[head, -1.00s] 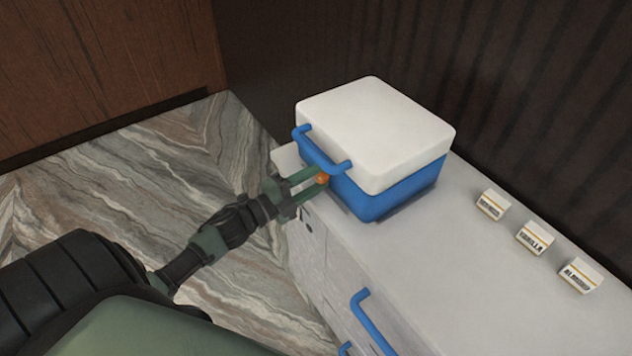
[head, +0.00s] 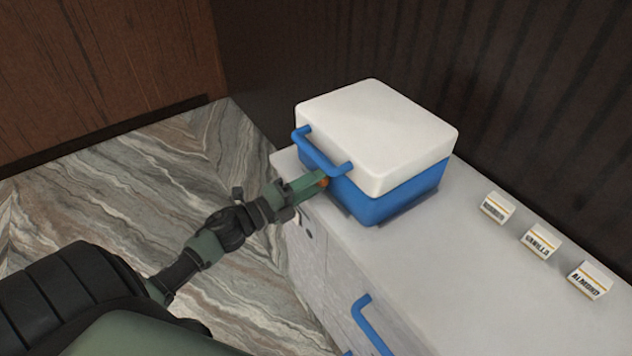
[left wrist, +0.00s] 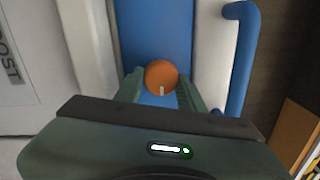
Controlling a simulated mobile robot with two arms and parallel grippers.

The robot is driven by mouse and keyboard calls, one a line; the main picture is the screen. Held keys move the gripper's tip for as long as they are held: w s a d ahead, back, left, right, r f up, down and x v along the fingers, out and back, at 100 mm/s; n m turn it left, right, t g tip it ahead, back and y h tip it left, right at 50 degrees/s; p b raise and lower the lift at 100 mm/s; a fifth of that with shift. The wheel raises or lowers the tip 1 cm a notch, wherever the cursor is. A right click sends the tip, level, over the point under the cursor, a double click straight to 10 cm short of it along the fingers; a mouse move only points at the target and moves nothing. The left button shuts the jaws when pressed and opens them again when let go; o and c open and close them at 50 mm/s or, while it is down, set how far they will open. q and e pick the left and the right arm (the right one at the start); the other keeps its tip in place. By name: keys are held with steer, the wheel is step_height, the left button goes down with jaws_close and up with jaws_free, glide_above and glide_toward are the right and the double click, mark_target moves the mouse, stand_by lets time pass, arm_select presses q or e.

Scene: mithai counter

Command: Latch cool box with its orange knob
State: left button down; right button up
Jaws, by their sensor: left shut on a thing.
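The cool box (head: 385,206) has a blue body and a white lid (head: 375,130), which lies shut on top. A blue handle (head: 318,150) runs along the lid's front edge. The round orange knob (left wrist: 161,76) is on the blue front of the box, with a short pale mark on its face. In the head view the knob (head: 324,182) is mostly hidden by my fingers. My left gripper (head: 318,183) is shut on the orange knob, one finger on each side, below the handle. My right gripper is not in view.
The box stands on a pale counter (head: 420,265) near its left end. Small labelled cards (head: 540,241) stand in a row along the back wall. Blue drawer handles (head: 370,325) stick out from the counter's front. The counter's middle is clear.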

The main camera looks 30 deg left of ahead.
arm_select(q)
steer(key=c, duration=0.9)
jaws_free()
steer(key=shift+o, duration=0.2)
steer(key=b+v, duration=0.1)
steer(key=v, duration=0.7)
steer(key=shift+b, duration=0.35)
steer(key=shift+w, duration=0.1)
